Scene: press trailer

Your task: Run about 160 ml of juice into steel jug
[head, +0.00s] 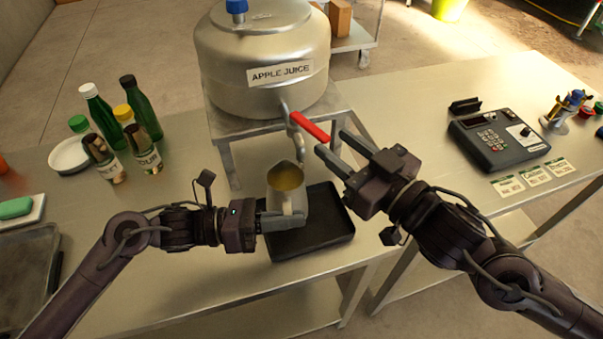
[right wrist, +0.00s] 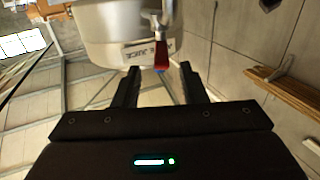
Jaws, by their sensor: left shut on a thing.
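The steel jug (head: 290,183) is below the tap (head: 291,122) and over the black tray. Yellowish juice shows inside its mouth. My left gripper (head: 268,221) is shut on the jug, at its handle side. The juice tank (head: 262,60), labelled APPLE JUICE, stands on a metal stand. Its red tap lever (head: 310,128) points out to the right. My right gripper (head: 330,147) is open, with its fingers close to the lever. In the right wrist view the lever (right wrist: 174,72) shows between and beyond the open fingers. I cannot tell whether a stream is running.
The black drip tray (head: 325,235) lies on the steel table under the jug. Several bottles (head: 135,105) and a white bowl (head: 69,155) stand at left. A keypad device (head: 499,138) and small cards (head: 534,176) are at right. Table between tray and device is mostly clear.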

